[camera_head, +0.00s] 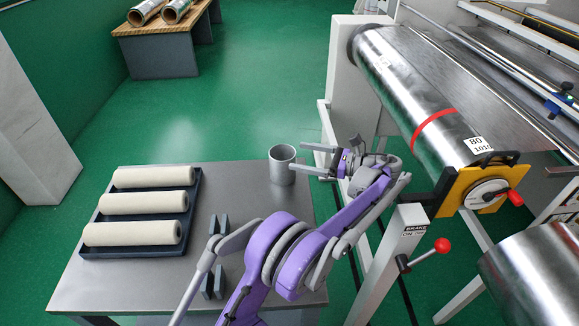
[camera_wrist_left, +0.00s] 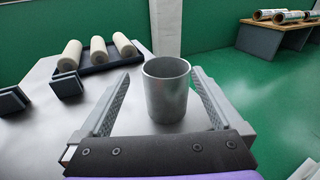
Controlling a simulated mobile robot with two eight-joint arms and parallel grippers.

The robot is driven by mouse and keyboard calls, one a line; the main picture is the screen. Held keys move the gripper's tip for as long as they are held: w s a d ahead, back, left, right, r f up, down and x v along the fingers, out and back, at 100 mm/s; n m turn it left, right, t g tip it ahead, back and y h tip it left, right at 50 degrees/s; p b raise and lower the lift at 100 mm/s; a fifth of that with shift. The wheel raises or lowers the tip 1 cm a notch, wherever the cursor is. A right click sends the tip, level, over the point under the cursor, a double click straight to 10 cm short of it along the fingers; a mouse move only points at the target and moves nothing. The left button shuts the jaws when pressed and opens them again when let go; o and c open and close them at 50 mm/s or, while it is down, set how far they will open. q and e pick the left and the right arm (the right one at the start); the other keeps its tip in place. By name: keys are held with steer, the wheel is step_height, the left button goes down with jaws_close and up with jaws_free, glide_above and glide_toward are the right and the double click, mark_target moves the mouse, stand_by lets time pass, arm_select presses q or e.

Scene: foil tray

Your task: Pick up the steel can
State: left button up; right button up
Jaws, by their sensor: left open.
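The steel can (camera_head: 282,168) is a plain grey open-topped cylinder standing upright near the right edge of the grey table. My left gripper (camera_head: 304,158) is open and low beside the can, on its right in the head view, with its fingers pointing at it. In the left wrist view the can (camera_wrist_left: 167,92) appears between the two spread fingers, off-centre towards the right one. I see no contact, and I cannot tell how far the fingertips reach past its side. My right gripper is not in view.
A dark tray (camera_head: 193,212) with three cream rolls lies on the table's left. Dark upright blocks (camera_head: 219,223) stand between tray and arm. A machine with a large steel roller (camera_head: 400,80) is on the right. A bench (camera_head: 165,55) with foil rolls stands far back.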

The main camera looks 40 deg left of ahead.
mark_target(272, 153)
arm_select(q)
steer(key=shift+w+d+f+y+b, duration=0.1)
steer(key=shift+w+f+y+b, duration=0.05)
steer(key=shift+w+f+b, duration=0.3)
steer(key=shift+w+d+f+y+b, duration=0.1)
steer(key=shift+w+f+y+b, duration=0.1)
steer(key=shift+f, duration=0.35)
steer(key=shift+a+g, duration=0.3)
steer(key=shift+g, duration=0.1)
steer(key=x, duration=0.4)
steer(key=shift+s+a, duration=0.15)
steer(key=shift+a, duration=0.2)
steer(key=x, duration=0.5)
steer(key=shift+s+a+f, duration=0.1)
steer(key=shift+a+f, duration=0.15)
steer(key=c, duration=1.2)
